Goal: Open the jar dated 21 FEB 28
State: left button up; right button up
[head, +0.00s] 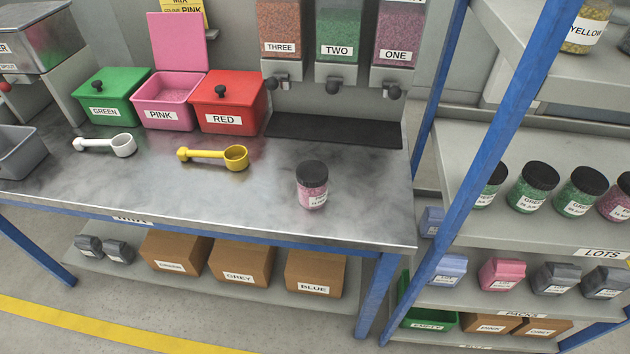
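A clear jar (313,190) of pink granules with a black lid (312,172) stands upright on the metal worktop, right of centre near the front edge. Its lid is on. Its white label is too small to read a date. More black-lidded jars stand on the rack shelf at right: green ones (532,190) and a pink one (616,203) at the picture's edge. Their label dates are not clearly legible. Neither of my grippers is in view.
The worktop (250,190) holds a white scoop (105,145), a yellow scoop (215,157), and green (110,99), pink (167,103) and red (229,107) bins. Dispensers (340,40) hang behind. A blue rack post (478,150) stands at right. The worktop around the jar is clear.

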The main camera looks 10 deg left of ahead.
aim_at(309, 199)
jog(key=i+j+z, duration=0.1)
jog(key=j+z, duration=0.2)
jog(key=j, duration=0.35)
jog(key=j+z, duration=0.3)
jog(key=j, duration=0.35)
